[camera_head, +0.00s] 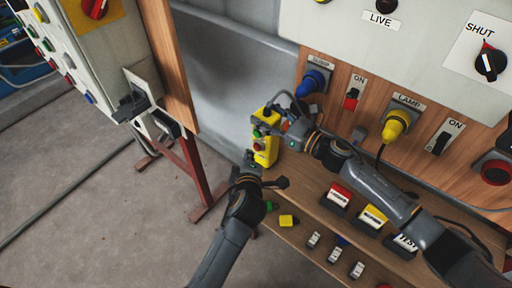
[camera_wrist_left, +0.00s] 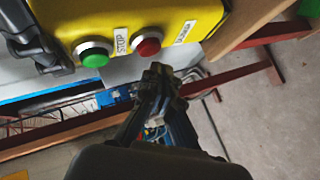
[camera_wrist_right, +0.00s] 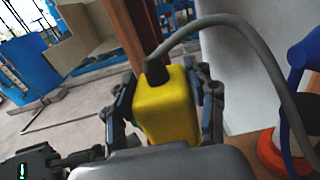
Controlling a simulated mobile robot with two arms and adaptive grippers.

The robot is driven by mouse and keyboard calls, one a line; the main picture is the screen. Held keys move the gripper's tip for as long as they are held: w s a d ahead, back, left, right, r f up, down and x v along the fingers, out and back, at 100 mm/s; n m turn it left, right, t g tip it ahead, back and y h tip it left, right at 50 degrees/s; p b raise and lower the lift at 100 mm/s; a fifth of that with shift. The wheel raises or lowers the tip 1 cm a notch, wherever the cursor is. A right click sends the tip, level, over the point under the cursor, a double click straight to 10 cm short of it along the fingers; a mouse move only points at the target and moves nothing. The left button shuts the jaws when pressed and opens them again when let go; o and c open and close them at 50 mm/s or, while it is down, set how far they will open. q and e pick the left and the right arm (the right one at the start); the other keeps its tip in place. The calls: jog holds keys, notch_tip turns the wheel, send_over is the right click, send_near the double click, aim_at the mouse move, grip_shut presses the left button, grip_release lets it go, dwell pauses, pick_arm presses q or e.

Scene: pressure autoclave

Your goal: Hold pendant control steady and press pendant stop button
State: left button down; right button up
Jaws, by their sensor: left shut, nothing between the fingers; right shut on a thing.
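The yellow pendant control (camera_head: 267,150) is held off the bench's left edge, its buttons facing my left arm. My right gripper (camera_wrist_right: 165,100) is shut on its yellow body, one finger on each side; a grey cable leaves its end. In the left wrist view the pendant (camera_wrist_left: 120,15) shows a green button (camera_wrist_left: 95,57) and a red button (camera_wrist_left: 148,46), with a STOP label (camera_wrist_left: 121,41) between them. My left gripper (camera_wrist_left: 160,80) is shut and empty, its tips just below the red button in the picture. Whether they touch it I cannot tell.
The wooden bench (camera_head: 300,217) carries several switches and coloured blocks. A blue plug (camera_head: 311,82) and a yellow plug (camera_head: 395,125) sit in the wooden panel. A cabinet with a red stand (camera_head: 192,165) is at left.

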pick_arm(q)
jog(key=shift+w+d, duration=0.1)
jog(key=shift+w+d, duration=0.15)
jog(key=shift+w, duration=0.1)
jog(key=shift+r, duration=0.15)
